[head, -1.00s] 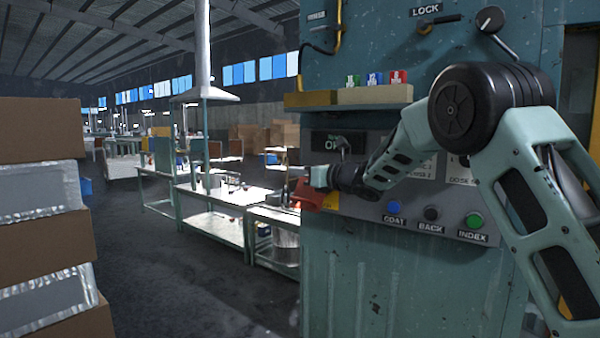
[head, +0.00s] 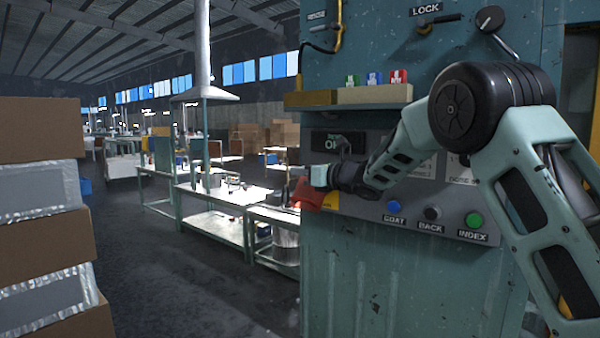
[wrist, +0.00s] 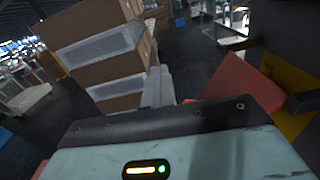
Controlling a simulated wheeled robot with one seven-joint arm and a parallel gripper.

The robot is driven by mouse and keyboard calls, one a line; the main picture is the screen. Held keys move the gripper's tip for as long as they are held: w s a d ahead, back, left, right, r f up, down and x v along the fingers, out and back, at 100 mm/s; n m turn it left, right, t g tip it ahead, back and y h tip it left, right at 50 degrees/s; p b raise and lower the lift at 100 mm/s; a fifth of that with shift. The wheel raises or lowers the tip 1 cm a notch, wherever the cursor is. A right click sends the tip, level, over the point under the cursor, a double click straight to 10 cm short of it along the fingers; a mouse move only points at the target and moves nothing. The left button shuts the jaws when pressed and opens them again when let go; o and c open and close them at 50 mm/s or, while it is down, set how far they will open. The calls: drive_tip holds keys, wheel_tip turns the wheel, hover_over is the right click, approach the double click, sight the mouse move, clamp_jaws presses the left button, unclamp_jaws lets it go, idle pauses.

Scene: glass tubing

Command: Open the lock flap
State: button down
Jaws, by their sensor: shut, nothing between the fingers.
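A red flap (head: 308,194) stands out from the left edge of the teal machine's front, at the lower left of the control panel. My gripper (head: 300,171) is just above and beside it, with its fingers pointing left past the machine's edge. In the wrist view my gripper (wrist: 158,87) has its grey fingers together and empty. The red flap (wrist: 245,82) is right of the fingers there, in front of a yellow plate (wrist: 290,98). My gripper's body hides its lower part. I cannot tell whether gripper and flap touch.
The machine front carries blue, black and green buttons (head: 474,220), a small ledge (head: 372,95) with coloured blocks, and a LOCK label (head: 426,9) beside a lever. Stacked boxes (head: 40,180) stand at the left. Workbenches (head: 215,195) stand behind; the floor between is clear.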

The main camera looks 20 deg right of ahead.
drive_tip(key=c, duration=2.1)
unclamp_jaws()
drive_tip(key=shift+c, duration=0.2)
drive_tip(key=o, duration=0.7)
drive_tip(key=shift+c, duration=0.2)
drive_tip(key=b+v, duration=0.6)
drive_tip(key=v, duration=1.1)
drive_tip(key=shift+s+b, duration=0.25)
drive_tip(key=shift+b, duration=0.1)
